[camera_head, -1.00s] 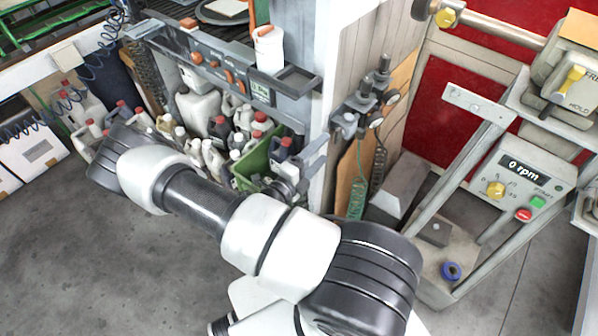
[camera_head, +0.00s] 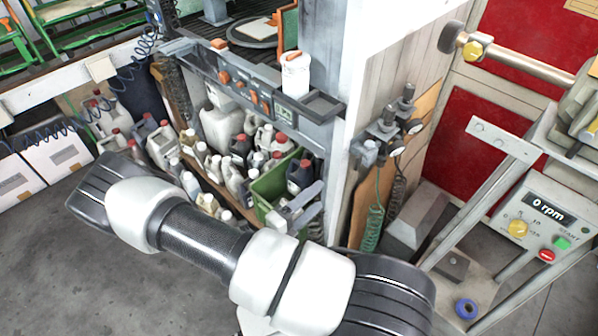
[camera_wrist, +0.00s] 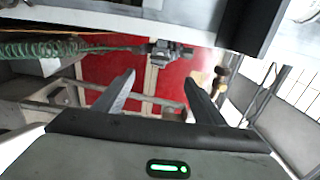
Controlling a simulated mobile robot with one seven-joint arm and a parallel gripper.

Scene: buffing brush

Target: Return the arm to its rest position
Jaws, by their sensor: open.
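My gripper (camera_wrist: 158,92) shows in the wrist view with its two dark fingers spread apart and nothing between them. Past the fingers are a red panel and grey metal framing. In the head view my white and black arm is folded across the lower middle, in front of the shelf of bottles. A grey finger-like part of my gripper (camera_head: 296,208) shows just above the arm, in front of the green crate; the rest of the gripper is hidden behind the arm.
Several bottles and jugs (camera_head: 222,128) and a green crate (camera_head: 268,186) stand under the workbench. A white canister (camera_head: 296,76) stands on the bench edge. A machine with a "0 rpm" display (camera_head: 549,207) is at right. Grey floor (camera_head: 50,270) is clear at lower left.

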